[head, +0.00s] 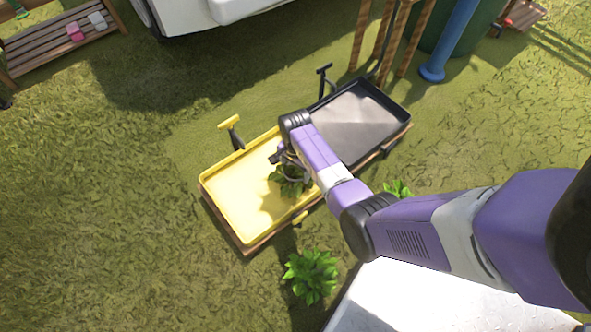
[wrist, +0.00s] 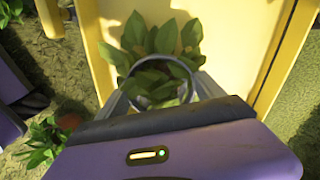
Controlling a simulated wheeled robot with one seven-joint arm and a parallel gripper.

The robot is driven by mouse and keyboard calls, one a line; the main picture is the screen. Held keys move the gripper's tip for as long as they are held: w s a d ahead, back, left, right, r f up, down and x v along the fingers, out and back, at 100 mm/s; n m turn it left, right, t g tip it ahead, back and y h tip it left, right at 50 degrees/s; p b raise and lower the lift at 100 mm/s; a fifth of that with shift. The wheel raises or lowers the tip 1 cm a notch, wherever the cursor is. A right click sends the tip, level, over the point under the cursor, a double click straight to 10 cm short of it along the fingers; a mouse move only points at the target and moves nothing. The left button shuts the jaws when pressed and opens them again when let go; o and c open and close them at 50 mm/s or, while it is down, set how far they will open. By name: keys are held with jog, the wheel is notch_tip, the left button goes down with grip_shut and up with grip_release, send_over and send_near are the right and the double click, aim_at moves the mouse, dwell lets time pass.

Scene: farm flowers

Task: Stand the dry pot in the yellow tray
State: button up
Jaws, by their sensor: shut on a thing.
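The yellow tray (head: 235,195) lies on a low wooden stand in the middle of the head view. My gripper (wrist: 160,88) is shut on a potted plant (wrist: 158,80) with broad green leaves, gripping the round pot. In the head view the plant's leaves (head: 290,182) show over the right part of the yellow tray, partly hidden by my arm. The yellow tray (wrist: 245,50) lies behind the pot in the wrist view. I cannot tell whether the pot touches the tray floor, or how dry its soil is.
A black tray (head: 360,122) adjoins the yellow tray on the right. A leafy plant (head: 312,275) stands on the grass in front. Posts with yellow and black handles (head: 230,125) (head: 325,80) stand behind the trays. A wooden bench (head: 60,45) is far left.

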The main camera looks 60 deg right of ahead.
jog(key=shift+f, duration=0.15)
jog(key=o, duration=1.7)
notch_tip(320, 180, up, 12)
jog(key=p, duration=0.7)
jog(key=shift+r, duration=0.2)
jog(key=n+t+h, duration=0.3)
jog(key=n+t, duration=0.4)
jog(key=n, duration=0.3)
send_near(296, 173)
jog(key=s+a+r, duration=0.7)
jog(key=s, duration=0.1)
jog(key=s+a+r+n+t+y, duration=0.1)
jog(key=s+a+r+n+t, duration=0.1)
jog(key=r, duration=0.7)
jog(key=s+a+r+n+t+y, duration=0.1)
jog(key=s+a+r+n+t, duration=0.2)
jog(key=r, duration=0.7)
jog(key=s+a+r+n+t+y, duration=0.1)
jog(key=s+a+r+n+t, duration=0.2)
jog(key=r, duration=0.7)
jog(key=s+a, duration=0.2)
jog(key=a, duration=0.1)
jog(key=shift+s+r+n, duration=0.2)
jog(key=shift+s+n, duration=0.05)
jog(key=shift+n, duration=0.05)
